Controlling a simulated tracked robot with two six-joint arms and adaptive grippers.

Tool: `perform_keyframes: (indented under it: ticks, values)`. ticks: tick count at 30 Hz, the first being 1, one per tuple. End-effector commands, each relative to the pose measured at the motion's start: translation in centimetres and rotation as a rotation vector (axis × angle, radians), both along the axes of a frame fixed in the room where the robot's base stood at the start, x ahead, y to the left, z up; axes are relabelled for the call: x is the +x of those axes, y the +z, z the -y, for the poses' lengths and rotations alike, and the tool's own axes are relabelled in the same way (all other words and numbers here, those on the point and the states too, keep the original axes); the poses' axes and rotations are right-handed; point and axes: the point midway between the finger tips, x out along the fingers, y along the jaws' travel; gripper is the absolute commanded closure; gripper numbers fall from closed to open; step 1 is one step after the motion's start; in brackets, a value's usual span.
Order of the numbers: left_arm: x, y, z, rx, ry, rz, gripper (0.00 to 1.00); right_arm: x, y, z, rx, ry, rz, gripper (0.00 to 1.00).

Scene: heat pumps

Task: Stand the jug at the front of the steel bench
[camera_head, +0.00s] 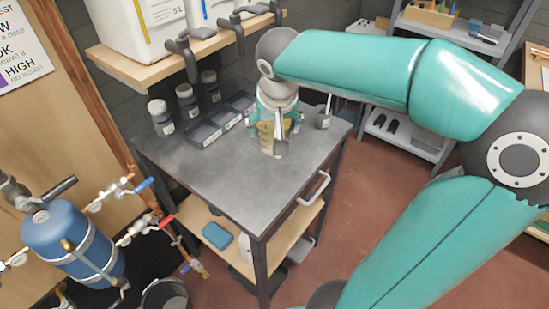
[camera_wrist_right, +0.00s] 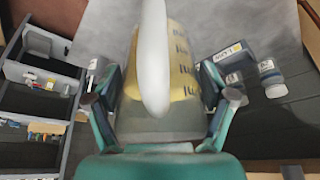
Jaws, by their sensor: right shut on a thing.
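The jug (camera_head: 266,138) is a see-through vessel with yellow contents; in the right wrist view it (camera_wrist_right: 182,60) shows dark scale marks and a pale handle (camera_wrist_right: 154,60) toward the camera. My right gripper (camera_head: 278,124) is shut on the jug, with its fingers on either side; it also shows in the right wrist view (camera_wrist_right: 160,105). The jug is over the back right part of the steel bench (camera_head: 205,172). I cannot tell whether its base touches the top. The gripper and wrist hide its upper part. My left gripper is not in view.
Dark bottles (camera_head: 160,117) and shallow trays (camera_head: 205,133) stand along the bench's back. A grey cup (camera_head: 322,117) stands right of the jug. A wooden shelf (camera_head: 150,62) with white canisters and taps overhangs the back left. The bench's front and middle are clear.

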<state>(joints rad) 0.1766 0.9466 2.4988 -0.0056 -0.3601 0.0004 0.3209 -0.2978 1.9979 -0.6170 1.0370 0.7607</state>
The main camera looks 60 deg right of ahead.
Motion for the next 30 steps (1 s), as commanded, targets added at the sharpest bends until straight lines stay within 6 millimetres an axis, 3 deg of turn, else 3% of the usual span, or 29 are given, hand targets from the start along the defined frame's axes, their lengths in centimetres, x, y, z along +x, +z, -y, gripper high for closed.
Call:
perform_keyframes:
  ticks: [1, 6, 14, 22, 30]
  values:
    - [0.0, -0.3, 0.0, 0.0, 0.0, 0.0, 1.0, -0.1, -1.4, 0.0, 0.0, -0.001, -0.003, 0.75]
    - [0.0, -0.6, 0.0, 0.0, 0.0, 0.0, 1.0, -0.1, -4.4, 0.0, 0.001, 0.0, -0.001, 0.75]
    - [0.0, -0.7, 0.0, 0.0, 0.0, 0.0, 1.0, 0.0, -6.0, 0.0, -0.002, 0.0, 0.001, 0.75]
    - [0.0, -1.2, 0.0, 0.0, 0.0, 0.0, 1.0, 0.0, -9.4, 0.0, -0.001, 0.002, 0.0, 0.75]
    - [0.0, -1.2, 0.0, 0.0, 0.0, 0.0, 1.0, 0.0, -9.7, 0.0, -0.001, 0.0, 0.002, 0.75]
